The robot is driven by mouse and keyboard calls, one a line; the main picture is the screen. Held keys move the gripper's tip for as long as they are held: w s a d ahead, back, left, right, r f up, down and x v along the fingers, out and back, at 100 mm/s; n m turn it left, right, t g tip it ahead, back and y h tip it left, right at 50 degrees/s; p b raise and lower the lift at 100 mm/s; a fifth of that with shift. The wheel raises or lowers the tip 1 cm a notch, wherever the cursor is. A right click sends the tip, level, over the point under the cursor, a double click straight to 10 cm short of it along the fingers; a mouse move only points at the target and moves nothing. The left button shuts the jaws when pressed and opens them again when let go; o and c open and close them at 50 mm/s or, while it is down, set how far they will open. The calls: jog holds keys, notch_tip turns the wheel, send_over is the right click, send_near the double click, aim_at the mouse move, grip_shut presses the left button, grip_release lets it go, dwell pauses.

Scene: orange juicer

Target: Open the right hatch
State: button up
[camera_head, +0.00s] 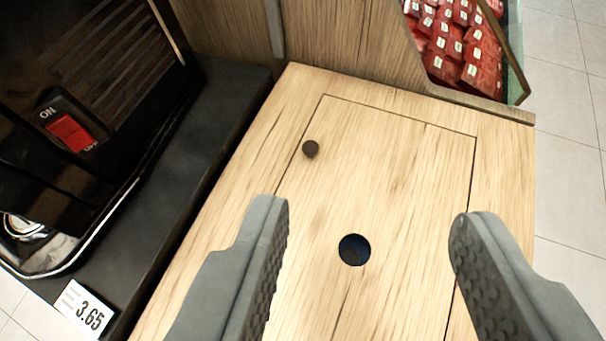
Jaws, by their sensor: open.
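The right hatch (400,180) is a pale wooden panel set flush in the wooden counter top, outlined by a thin dark seam. It looks shut. A small dark round knob (311,149) sits near its far left corner. A round dark hole (354,250) is in the hatch, nearer to me. My gripper (365,220) is open and empty, with one grey finger on each side of the hole. The fingers look to be above the panel, but their height is hard to tell. The near edge of the hatch is out of view.
A black juicer machine (100,90) with a red ON switch (69,133) stands on a dark base at left. A wooden back panel (350,40) and a case of red packets (462,45) are behind. Tiled floor lies at right.

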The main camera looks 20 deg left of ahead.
jog(key=w+a+f+g, duration=0.3)
jog(key=w+f+g, duration=0.1)
jog(key=w+f, duration=0.4)
jog(key=n+g, duration=0.1)
jog(key=g, duration=0.2)
send_near(310, 147)
jog(key=x, duration=0.8)
grip_shut()
